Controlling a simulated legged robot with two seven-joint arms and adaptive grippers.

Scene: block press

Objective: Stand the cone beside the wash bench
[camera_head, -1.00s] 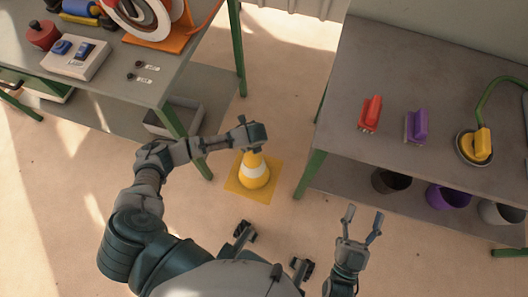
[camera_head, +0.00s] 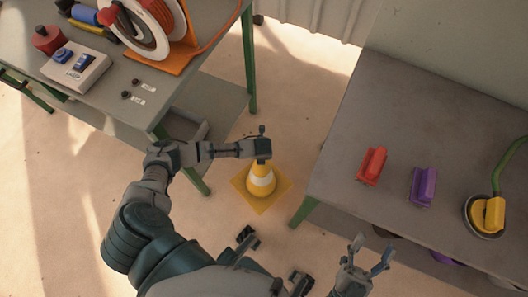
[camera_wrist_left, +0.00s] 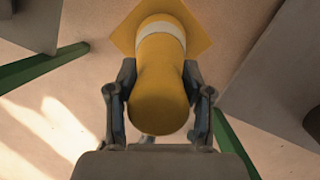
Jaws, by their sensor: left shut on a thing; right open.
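The yellow cone (camera_head: 261,183) with a white band and a square yellow base is upright in the gap between the two benches. My left gripper (camera_head: 262,150) is shut on its top. In the left wrist view the cone (camera_wrist_left: 160,80) is between the two fingers (camera_wrist_left: 160,95), its base beyond them. Whether the base touches the floor I cannot tell. The wash bench (camera_head: 400,110), with brushes on it, stands to the right of the cone, its near green leg (camera_head: 303,211) close by. My right gripper (camera_head: 371,255) is open and empty, low in front of the wash bench.
A red brush (camera_head: 372,166), a purple brush (camera_head: 423,186) and a yellow one (camera_head: 489,214) in a bowl are on the wash bench. The left bench (camera_head: 140,80) carries a cable reel (camera_head: 150,30) and a switch box (camera_head: 77,66). Bare floor (camera_head: 290,110) lies between the benches.

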